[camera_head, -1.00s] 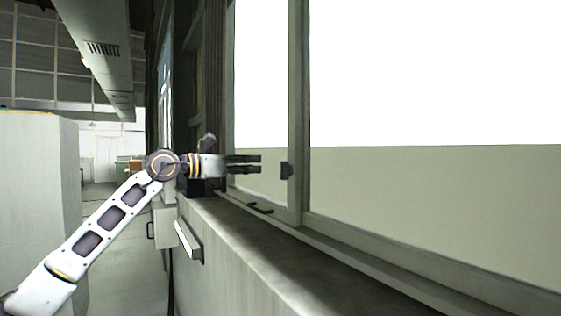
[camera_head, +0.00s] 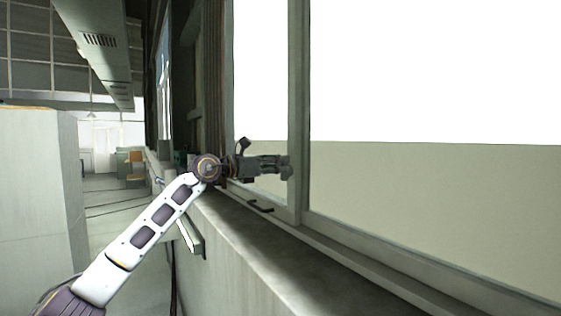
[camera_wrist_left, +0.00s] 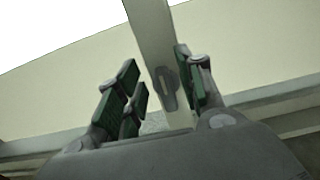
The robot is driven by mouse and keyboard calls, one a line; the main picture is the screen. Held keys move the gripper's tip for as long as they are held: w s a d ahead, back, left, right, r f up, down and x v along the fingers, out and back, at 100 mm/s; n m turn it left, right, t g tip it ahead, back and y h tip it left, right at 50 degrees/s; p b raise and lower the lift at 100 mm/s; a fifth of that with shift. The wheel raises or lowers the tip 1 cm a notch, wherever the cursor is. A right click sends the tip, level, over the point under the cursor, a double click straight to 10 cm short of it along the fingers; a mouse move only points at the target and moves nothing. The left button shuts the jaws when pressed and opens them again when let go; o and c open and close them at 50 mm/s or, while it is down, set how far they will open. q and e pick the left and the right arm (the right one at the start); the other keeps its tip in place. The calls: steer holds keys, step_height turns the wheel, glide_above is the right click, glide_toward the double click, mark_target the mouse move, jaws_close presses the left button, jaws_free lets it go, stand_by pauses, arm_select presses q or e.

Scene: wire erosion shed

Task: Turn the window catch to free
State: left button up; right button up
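The window catch (camera_wrist_left: 168,88) is a small grey piece on the upright window post (camera_wrist_left: 152,35), with its longer part hanging down in the left wrist view. My left gripper (camera_wrist_left: 160,85) is open around it. The catch lies between the fingers, closer to the right-hand finger; I cannot tell whether they touch. In the head view the left gripper (camera_head: 285,167) reaches the post from the left. Its fingertips overlap the catch there, so the catch is hard to make out. My right gripper is not in view.
A dark pull handle (camera_head: 260,206) sits low on the window frame, below the gripper. The concrete sill (camera_head: 265,245) runs beneath the window. A pale cabinet (camera_head: 40,200) stands at the left, with open floor between it and the wall.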

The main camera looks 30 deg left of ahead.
arm_select(q)
steer(key=shift+w+d, duration=0.35)
steer(key=shift+w, duration=0.2)
jaws_close()
